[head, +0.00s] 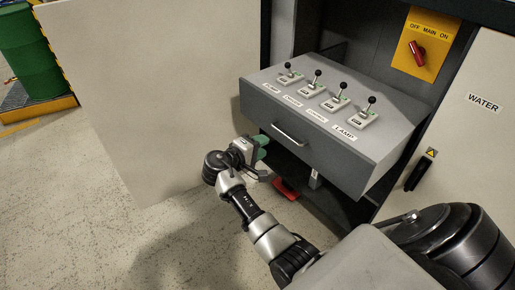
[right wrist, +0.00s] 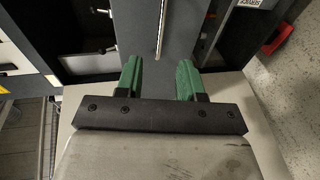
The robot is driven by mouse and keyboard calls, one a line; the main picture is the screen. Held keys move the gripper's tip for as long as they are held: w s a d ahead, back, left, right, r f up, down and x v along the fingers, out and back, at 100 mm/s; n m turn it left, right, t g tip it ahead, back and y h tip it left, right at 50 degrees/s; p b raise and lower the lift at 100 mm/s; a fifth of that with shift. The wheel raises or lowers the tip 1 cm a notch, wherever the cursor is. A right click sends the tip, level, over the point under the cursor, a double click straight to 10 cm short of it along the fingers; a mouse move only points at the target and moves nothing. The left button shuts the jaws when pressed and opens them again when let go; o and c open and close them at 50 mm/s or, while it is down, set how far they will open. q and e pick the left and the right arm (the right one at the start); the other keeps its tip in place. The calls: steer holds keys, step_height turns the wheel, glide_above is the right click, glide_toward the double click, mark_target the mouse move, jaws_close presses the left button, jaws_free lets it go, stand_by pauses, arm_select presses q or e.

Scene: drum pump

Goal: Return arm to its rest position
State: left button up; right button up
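My right gripper (head: 264,162) is in front of the grey drawer unit (head: 350,155), just left of and below its metal handle (head: 290,134). Its green finger pads stand apart in the right wrist view (right wrist: 158,78), with nothing held between them. In that view the handle (right wrist: 161,30) lies beyond the fingertips, apart from them. My right arm (head: 262,225) is bent and reaches in from the lower right. My left gripper is in neither view.
Several black-knobbed levers (head: 340,97) stand on the drawer unit. A yellow plate with a red switch (head: 417,53) is behind. A large pale panel (head: 140,90) is at left, and a WATER door (head: 470,130) at right. A red object (head: 286,189) lies low under the drawer unit.

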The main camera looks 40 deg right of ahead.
steer(key=s+a+f+n+t+y, duration=0.1)
steer(key=s+a+f+n+y, duration=0.2)
steer(key=f, duration=0.7)
steer(key=s+a+f+n+y+p, duration=0.1)
steer(key=s+f+y, duration=0.3)
steer(key=f, duration=0.6)
steer(key=s+a+f+n+t+y, duration=0.1)
steer(key=s+a+f+y, duration=0.3)
steer(key=f, duration=0.7)
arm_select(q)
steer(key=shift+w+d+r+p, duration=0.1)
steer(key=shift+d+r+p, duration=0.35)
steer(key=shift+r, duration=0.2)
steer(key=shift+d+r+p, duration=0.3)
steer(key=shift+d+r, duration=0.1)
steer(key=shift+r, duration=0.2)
arm_select(e)
steer(key=s+a+f+m+g+y, duration=0.1)
steer(key=s+f, duration=0.4)
steer(key=s, duration=0.7)
steer(key=s+a+f+m+g+y, duration=0.1)
steer(key=s+f, duration=0.4)
steer(key=s, duration=0.7)
steer(key=s+a+f+m+g+y, duration=0.1)
steer(key=s+a+f+m+y, duration=0.1)
steer(key=s, duration=0.9)
step_height(320, 180, down, 3)
steer(key=shift+s+a+r, duration=0.1)
steer(key=shift+s+a, duration=0.3)
steer(key=shift+a, duration=0.2)
